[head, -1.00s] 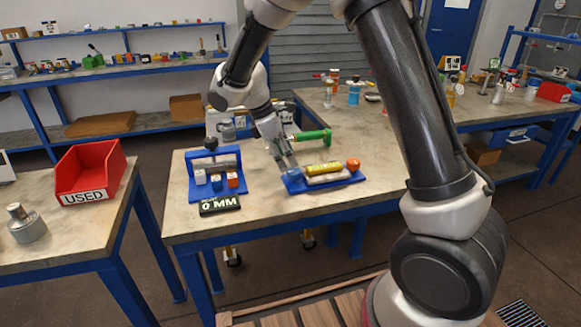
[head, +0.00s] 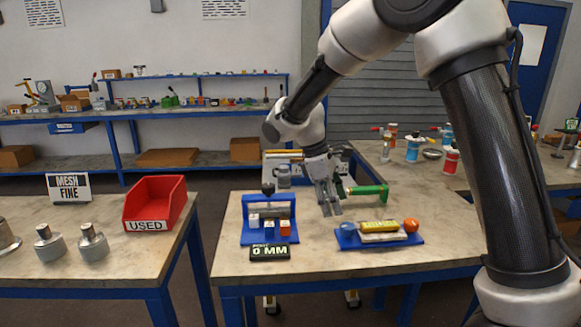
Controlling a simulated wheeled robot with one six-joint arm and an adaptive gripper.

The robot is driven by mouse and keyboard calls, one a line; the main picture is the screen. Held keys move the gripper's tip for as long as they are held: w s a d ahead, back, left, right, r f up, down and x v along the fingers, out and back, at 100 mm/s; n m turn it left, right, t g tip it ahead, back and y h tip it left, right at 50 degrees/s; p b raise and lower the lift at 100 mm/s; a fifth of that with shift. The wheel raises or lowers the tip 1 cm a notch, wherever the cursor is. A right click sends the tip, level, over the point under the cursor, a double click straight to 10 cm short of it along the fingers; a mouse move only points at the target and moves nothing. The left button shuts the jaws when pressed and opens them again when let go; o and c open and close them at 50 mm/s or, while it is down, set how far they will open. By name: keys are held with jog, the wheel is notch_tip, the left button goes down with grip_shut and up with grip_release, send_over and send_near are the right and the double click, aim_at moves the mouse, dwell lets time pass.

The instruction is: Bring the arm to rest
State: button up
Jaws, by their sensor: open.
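My gripper (head: 329,205) hangs from my arm above the middle table (head: 310,262) in the head view. Its fingers point down, spread and empty. It is in the gap between a blue stand (head: 255,238) on the left and a blue tray (head: 413,241) on the right. The tray holds a blue ball, a yellow piece on a pale block and an orange ball. I cannot tell how high the fingers are over the table.
A green-handled tool (head: 368,191) lies behind my gripper. On the left table are a red "USED" bin (head: 155,203), metal flanged vessels (head: 93,243) and a "MESH FINE" sign (head: 69,188). Bottles and cans (head: 413,147) stand on the back right table. Shelves line the wall.

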jog(key=s+d+r+m+t+y, duration=0.1)
jog(key=s+d+r+m, duration=0.3)
jog(key=s+d, duration=0.2)
jog(key=s+d+r+m+t+y, duration=0.1)
jog(key=s+d+r+m+t, duration=0.1)
jog(key=s+d+r+m, duration=0.2)
jog(key=s+d+r+m+t+y, duration=0.2)
jog(key=s+d+r+m, duration=0.2)
jog(key=s+d, duration=0.5)
jog(key=shift+s+d+r+m, duration=0.25)
jog(key=shift+s+m, duration=0.55)
jog(key=shift+s, duration=2.25)
